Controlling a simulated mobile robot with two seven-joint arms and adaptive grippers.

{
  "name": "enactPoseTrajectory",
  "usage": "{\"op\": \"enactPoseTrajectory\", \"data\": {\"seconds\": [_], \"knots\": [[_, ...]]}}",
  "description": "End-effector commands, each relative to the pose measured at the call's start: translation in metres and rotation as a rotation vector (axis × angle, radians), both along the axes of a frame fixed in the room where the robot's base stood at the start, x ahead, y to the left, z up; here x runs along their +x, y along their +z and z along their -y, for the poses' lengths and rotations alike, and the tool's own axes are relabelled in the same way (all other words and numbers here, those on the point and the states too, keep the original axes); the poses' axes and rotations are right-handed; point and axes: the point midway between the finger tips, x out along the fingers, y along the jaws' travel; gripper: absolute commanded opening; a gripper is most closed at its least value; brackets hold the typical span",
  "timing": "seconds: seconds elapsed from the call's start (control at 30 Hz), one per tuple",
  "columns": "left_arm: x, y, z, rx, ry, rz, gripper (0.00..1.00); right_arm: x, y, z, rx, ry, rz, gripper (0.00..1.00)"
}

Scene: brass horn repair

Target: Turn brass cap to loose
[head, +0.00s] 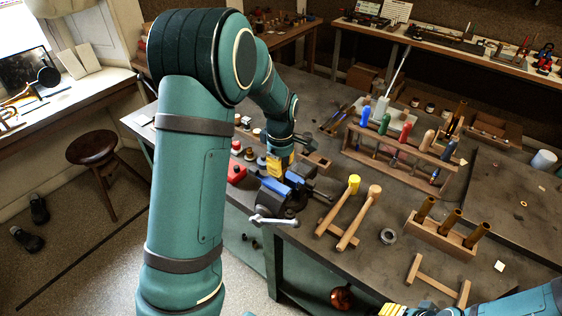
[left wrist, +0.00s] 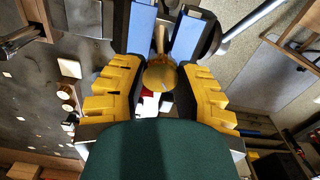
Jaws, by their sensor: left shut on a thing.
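In the left wrist view, the round brass cap (left wrist: 160,75) lies between the yellow fingers of my left gripper (left wrist: 158,88), which is shut on it. A slimmer piece extends from the cap between the blue jaws of the vise (left wrist: 138,30). In the head view, my left gripper (head: 281,163) points down just above the blue vise (head: 277,188) at the bench edge, and the cap is hidden there. Whether the cap is loose cannot be seen.
The grey bench (head: 325,238) holds two mallets (head: 360,217) right of the vise, a tool rack (head: 405,150) behind, and a wooden stand with brass tubes (head: 443,234) at right. The vise handle (head: 273,218) sticks out in front. A stool (head: 92,150) stands at left.

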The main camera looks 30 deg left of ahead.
Motion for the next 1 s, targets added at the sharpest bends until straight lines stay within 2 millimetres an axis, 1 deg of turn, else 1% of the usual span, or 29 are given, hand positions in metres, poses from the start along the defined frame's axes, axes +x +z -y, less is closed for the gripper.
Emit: {"op": "enactPoseTrajectory", "data": {"seconds": [0.1,0.3,0.8,0.83,0.87,0.9,1.0], "knots": [[0.0,0.001,-0.0015,0.003,0.054,0.001,0.0,0.0001,0.0039,-0.0001,0.0,0.001,-0.001,0.44],[-0.0003,0.0005,-0.0016,0.003,0.108,0.0,0.0,0.0001,0.0062,-0.0001,0.0,0.001,-0.001,0.44],[-0.0007,-0.0002,-0.0019,0.002,0.125,0.0,0.0,0.0001,0.0066,-0.0001,0.0,0.001,-0.001,0.44],[-0.0007,-0.0002,-0.0019,0.001,0.125,0.0,0.41,0.0001,0.0066,-0.0001,0.0,0.001,-0.001,0.44],[-0.0007,-0.0002,-0.0018,0.001,0.125,0.0,0.51,0.0002,0.0066,-0.0001,0.0,0.001,-0.001,0.44],[-0.0007,-0.0002,-0.0017,0.001,0.125,0.0,0.65,0.0001,0.0066,-0.0001,0.0,0.001,-0.001,0.44],[-0.0007,-0.0002,-0.0013,0.001,0.124,-0.001,0.66,0.0001,0.0067,-0.0001,0.0,0.001,-0.001,0.44]]}}
